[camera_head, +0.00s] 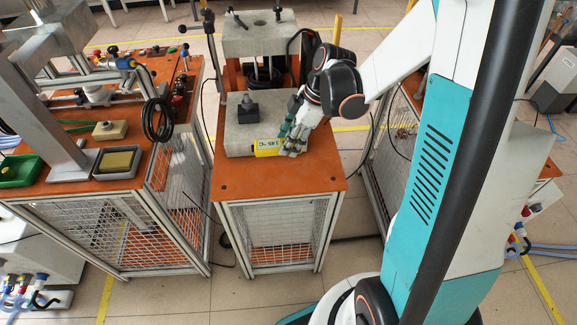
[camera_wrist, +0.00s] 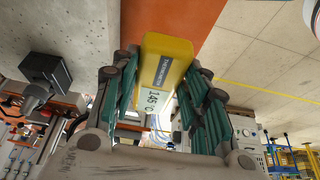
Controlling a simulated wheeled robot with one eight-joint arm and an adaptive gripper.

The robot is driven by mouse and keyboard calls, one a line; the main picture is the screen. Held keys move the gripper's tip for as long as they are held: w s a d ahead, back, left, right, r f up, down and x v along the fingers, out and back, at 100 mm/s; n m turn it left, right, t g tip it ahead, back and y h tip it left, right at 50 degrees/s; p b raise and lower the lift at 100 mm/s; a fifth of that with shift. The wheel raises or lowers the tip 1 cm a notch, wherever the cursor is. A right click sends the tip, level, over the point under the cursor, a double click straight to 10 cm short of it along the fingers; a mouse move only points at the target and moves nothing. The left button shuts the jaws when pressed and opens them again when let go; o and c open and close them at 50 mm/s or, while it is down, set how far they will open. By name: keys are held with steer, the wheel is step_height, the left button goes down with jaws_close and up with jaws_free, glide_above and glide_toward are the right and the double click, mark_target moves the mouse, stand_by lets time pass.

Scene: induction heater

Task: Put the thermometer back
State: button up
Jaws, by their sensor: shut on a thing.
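The thermometer (camera_head: 266,147) is a yellow box with a display that reads about 145 °C. My gripper (camera_head: 291,139) is shut on it, with its teal-padded fingers on both sides. In the wrist view the thermometer (camera_wrist: 168,48) sits between the fingers of the gripper (camera_wrist: 160,88), with its display towards the camera. In the head view it lies low at the front right edge of the grey block (camera_head: 240,133), over the orange table top (camera_head: 290,175). I cannot tell whether it touches the block or the table. Its far end is hidden by the fingers.
A small dark block (camera_head: 248,108) stands on the grey block. Behind is the heater's raised slab (camera_head: 258,40) on posts. The left bench (camera_head: 70,178) holds a green tray (camera_head: 20,170), a grey tray (camera_head: 117,162) and a black cable coil (camera_head: 158,119). The orange table's front is clear.

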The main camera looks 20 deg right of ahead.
step_height(320, 180, down, 10)
steer(key=b, duration=0.3)
steer(key=shift+f, duration=0.1)
steer(key=o, duration=1.1)
steer(key=shift+f, duration=0.1)
steer(key=p+v, duration=0.4)
steer(key=v, duration=0.8)
